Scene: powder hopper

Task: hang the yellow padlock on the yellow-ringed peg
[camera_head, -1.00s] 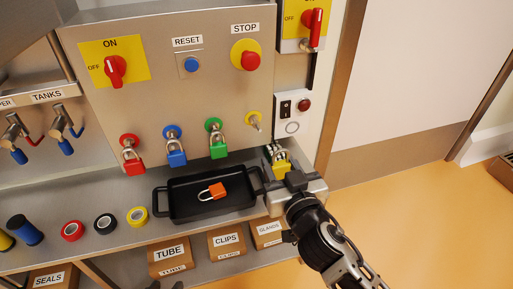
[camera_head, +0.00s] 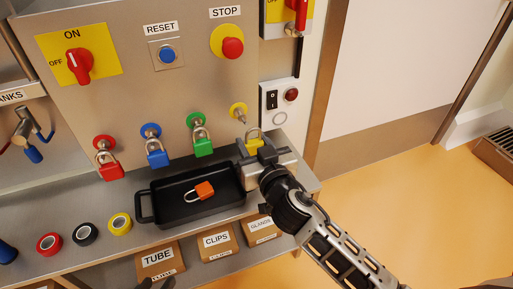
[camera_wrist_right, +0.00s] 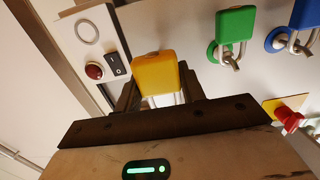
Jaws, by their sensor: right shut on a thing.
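The yellow padlock (camera_head: 254,145) is held by my right gripper (camera_head: 256,151), body between the fingers and shackle upward. It is just below and right of the yellow-ringed peg (camera_head: 239,112) in the head view, apart from it in the picture. The peg carries no lock. In the right wrist view the padlock body (camera_wrist_right: 157,75) shows between the fingers of the gripper (camera_wrist_right: 160,98); its shackle is mostly hidden and the yellow-ringed peg is not seen.
Red (camera_head: 110,168), blue (camera_head: 156,154) and green (camera_head: 203,144) padlocks hang on the neighbouring pegs to the left. A black tray (camera_head: 143,204) with an orange padlock (camera_head: 204,190) stands below. A switch box (camera_head: 284,108) is right of the peg.

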